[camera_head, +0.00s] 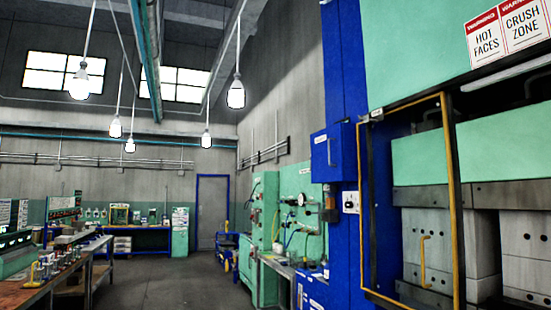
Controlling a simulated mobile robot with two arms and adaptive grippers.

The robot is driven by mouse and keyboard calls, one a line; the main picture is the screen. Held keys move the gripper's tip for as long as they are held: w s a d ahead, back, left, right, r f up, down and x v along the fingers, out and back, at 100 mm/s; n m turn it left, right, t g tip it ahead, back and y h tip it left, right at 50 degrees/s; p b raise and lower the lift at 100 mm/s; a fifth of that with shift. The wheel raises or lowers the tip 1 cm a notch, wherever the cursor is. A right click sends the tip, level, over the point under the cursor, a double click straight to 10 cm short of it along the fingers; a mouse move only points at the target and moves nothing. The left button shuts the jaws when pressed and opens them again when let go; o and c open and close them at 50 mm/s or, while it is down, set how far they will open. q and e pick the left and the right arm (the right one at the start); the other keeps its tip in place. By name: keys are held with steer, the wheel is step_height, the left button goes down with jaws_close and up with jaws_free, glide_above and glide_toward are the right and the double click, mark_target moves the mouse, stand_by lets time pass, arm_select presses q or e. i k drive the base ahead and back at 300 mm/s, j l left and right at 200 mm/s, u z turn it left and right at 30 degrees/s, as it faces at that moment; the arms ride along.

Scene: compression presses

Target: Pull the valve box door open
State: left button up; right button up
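A blue wall-mounted box (344,153), which looks like the valve box, is fixed to the blue column at the right of centre in the head view. Its front faces left and has a slim vertical handle (329,152) and a small pale label near the top. The door appears shut, with no gap that I can make out. Neither of my grippers is in view, and nothing touches the box.
A large green and blue press (424,158) with a yellow-edged frame (453,180) fills the right side. A green panel with gauges (300,199) stands beyond the box. A workbench (45,291) is at the left. The grey floor (180,283) between is clear.

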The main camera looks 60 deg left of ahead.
mark_target(326, 147)
steer(key=u, duration=1.45)
steer(key=i+j+z, duration=0.15)
steer(key=i+j, duration=0.4)
steer(key=i+j+z, duration=0.2)
steer(key=i+j, duration=0.4)
steer(key=i+j+z, duration=0.15)
steer(key=i+j, duration=0.35)
steer(key=j, duration=0.15)
